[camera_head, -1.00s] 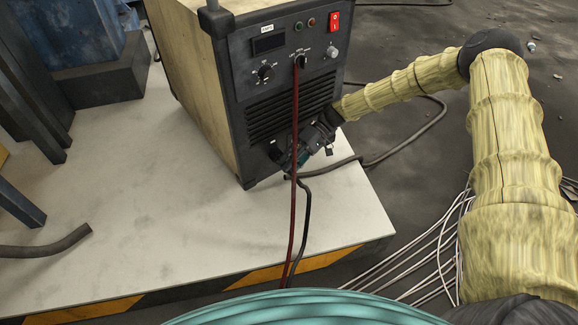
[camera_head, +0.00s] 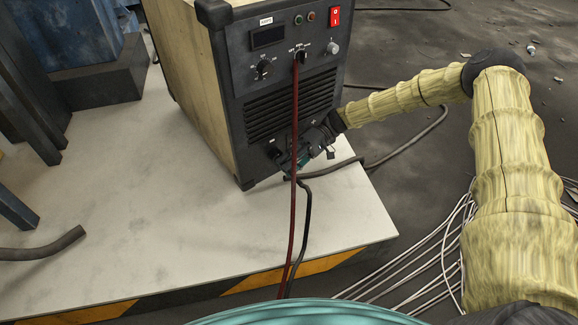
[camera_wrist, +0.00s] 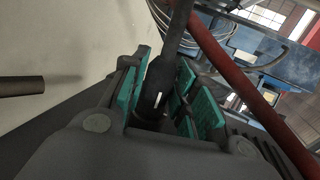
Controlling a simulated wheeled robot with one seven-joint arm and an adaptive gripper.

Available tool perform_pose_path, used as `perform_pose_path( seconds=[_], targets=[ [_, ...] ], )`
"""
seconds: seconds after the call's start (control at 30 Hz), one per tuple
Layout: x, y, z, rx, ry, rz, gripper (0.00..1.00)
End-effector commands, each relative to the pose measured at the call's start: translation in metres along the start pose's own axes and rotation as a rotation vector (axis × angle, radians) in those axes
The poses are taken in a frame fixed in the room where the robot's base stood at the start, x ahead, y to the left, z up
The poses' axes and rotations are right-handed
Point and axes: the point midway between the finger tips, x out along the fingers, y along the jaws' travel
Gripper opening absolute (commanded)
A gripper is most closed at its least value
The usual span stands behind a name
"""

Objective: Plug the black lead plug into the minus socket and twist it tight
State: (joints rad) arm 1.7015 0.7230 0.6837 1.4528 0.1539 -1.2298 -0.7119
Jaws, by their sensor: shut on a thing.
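The welding machine (camera_head: 228,60) stands on a pale platform, its dark front panel facing right of centre. My gripper (camera_head: 296,164) is at the lower part of that panel, close against it. In the wrist view my gripper (camera_wrist: 165,95) is shut, its teal pads on both sides of the black plug (camera_wrist: 155,92). The black lead (camera_wrist: 178,35) runs up from the plug in that view, and it hangs below the gripper in the head view (camera_head: 307,205). The minus socket is hidden or too dark to make out, so I cannot tell how far the plug is in.
A red lead (camera_head: 294,120) hangs from the upper panel and passes in front of my gripper; it crosses the wrist view (camera_wrist: 235,75) beside the plug. A dark cable (camera_head: 400,148) lies behind on the floor. The pale platform (camera_head: 130,215) is mostly clear left of the machine.

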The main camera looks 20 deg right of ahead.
Motion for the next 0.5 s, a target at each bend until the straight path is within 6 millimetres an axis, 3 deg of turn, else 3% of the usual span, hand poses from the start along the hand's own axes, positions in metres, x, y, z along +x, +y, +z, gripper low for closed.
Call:
perform_pose_path(
  seconds=[0.5],
  targets=[
    [-0.0006, 0.0043, -0.0016, -0.004, 0.005, -0.097, 0.00]
  ],
)
